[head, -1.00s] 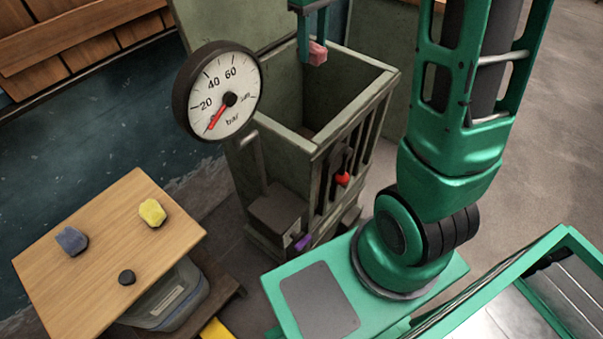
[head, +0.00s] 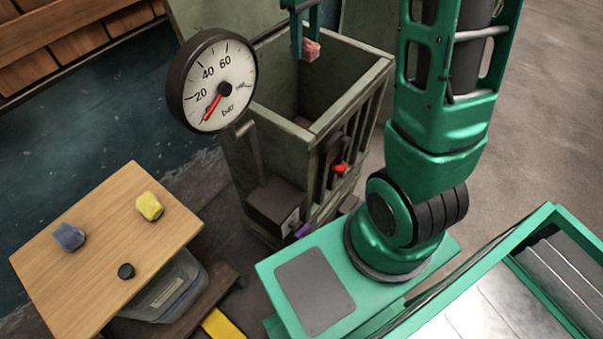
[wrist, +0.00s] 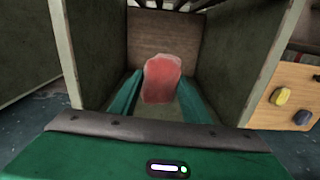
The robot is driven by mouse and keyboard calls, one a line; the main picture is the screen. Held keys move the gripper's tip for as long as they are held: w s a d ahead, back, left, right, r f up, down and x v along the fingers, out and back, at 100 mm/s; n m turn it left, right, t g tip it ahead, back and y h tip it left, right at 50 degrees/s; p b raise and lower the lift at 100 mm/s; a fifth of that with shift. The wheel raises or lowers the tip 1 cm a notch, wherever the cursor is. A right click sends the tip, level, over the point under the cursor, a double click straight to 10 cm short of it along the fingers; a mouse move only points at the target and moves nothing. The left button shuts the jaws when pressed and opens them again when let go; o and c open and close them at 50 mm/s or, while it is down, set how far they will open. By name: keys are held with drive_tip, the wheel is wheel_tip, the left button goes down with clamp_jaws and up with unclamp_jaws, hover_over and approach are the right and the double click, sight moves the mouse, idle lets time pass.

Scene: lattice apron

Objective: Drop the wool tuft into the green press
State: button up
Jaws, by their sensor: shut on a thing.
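A pink wool tuft (head: 311,50) is gripped between the fingers of my gripper (head: 305,46), above the mouth of the green press near its back rim. In the wrist view the tuft (wrist: 162,78) sits between both fingertips (wrist: 160,88). The green press (head: 355,88) is a tall open-topped box with slatted sides; its inside below the tuft looks empty where it shows. In the wrist view its walls (wrist: 235,60) stand on both sides of the tuft. The deepest part of the press is hidden in the head view.
A round pressure gauge (head: 218,85) stands at the press's left corner. A wooden table (head: 95,230) at left holds a yellow tuft (head: 150,206), a blue-grey tuft (head: 69,237) and a black puck (head: 126,271). A red knob (head: 340,168) is on the press's front.

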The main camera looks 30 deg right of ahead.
drive_tip(key=shift+f, duration=1.45)
drive_tip(key=o, duration=1.1)
drive_tip(key=shift+r, duration=0.1)
wheel_tip(320, 180, up, 11)
drive_tip(key=shift+w+f, duration=0.1)
drive_tip(key=shift+f, duration=0.1)
